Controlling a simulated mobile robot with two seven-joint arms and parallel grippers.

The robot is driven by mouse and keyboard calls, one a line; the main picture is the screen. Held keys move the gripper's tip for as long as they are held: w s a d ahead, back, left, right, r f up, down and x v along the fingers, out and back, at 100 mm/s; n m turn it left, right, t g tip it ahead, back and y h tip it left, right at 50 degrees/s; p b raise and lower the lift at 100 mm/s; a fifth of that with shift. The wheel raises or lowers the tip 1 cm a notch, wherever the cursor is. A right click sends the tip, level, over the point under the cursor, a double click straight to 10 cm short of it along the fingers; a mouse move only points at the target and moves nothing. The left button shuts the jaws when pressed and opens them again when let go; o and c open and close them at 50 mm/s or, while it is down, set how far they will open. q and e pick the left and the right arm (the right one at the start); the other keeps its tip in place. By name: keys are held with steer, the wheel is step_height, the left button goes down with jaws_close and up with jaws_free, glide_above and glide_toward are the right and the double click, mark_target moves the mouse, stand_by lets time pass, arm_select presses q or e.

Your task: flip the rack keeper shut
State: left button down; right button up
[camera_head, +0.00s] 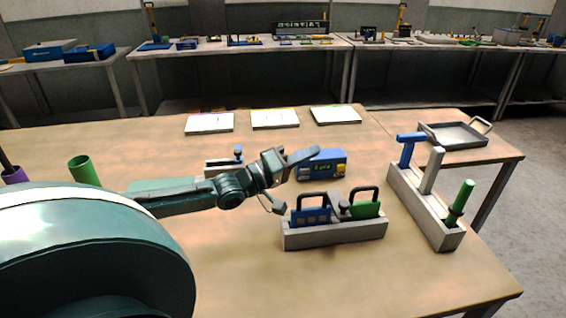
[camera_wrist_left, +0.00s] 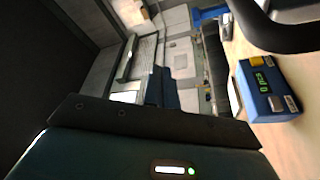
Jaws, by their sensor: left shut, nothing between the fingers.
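A pale grey rack (camera_head: 335,234) stands near the middle of the table in the head view. It holds a blue die (camera_head: 311,217) on the left and a green die (camera_head: 365,210) on the right, each with a dark loop handle. A small grey piece (camera_head: 340,206), seemingly the keeper, sticks up between them; its exact angle is hard to tell. My left gripper (camera_head: 303,158) is shut and empty, above and behind the rack's left end, apart from it. My right gripper is not in view.
A blue counter box (camera_head: 322,164) sits behind the rack; it also shows in the left wrist view (camera_wrist_left: 266,90). A long grey holder (camera_head: 424,209) with blue and green tools stands right. White plates (camera_head: 275,119) lie at the back. A green cup (camera_head: 83,170) stands left.

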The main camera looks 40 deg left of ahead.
arm_select(q)
steer(key=shift+f+v, duration=0.2)
steer(key=shift+v, duration=2.75)
steer(key=shift+w+a, duration=0.15)
